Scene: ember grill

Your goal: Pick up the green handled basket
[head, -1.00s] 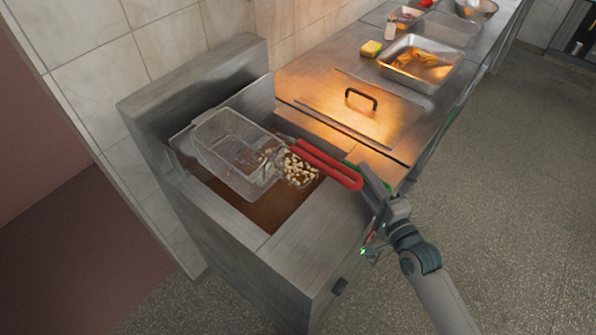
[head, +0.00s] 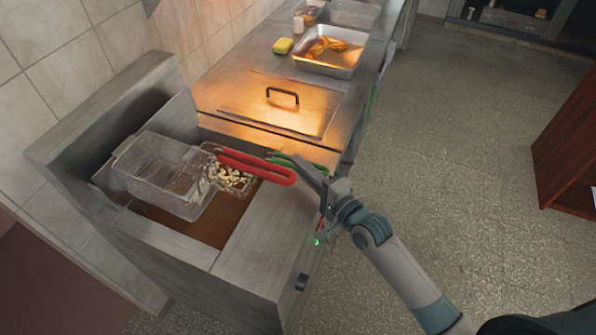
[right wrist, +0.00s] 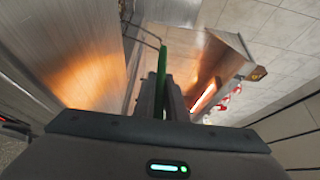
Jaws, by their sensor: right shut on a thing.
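The green handle (head: 296,162) of a basket sticks out over the fryer's right edge, partly hidden behind a red handle. My right gripper (head: 318,180) is shut on it; the right wrist view shows the green handle (right wrist: 162,72) between the fingers. A wire basket with pale food pieces (head: 235,179) sits at the fryer well in line with the green handle; the join is hidden. My left gripper is not in view.
A second, seemingly empty wire basket (head: 160,178) lies to the left, with its red handle (head: 258,168) crossing close to the green one. A lidded counter (head: 275,105), a metal tray (head: 330,52) and a yellow sponge (head: 283,46) lie beyond. Open floor is at right.

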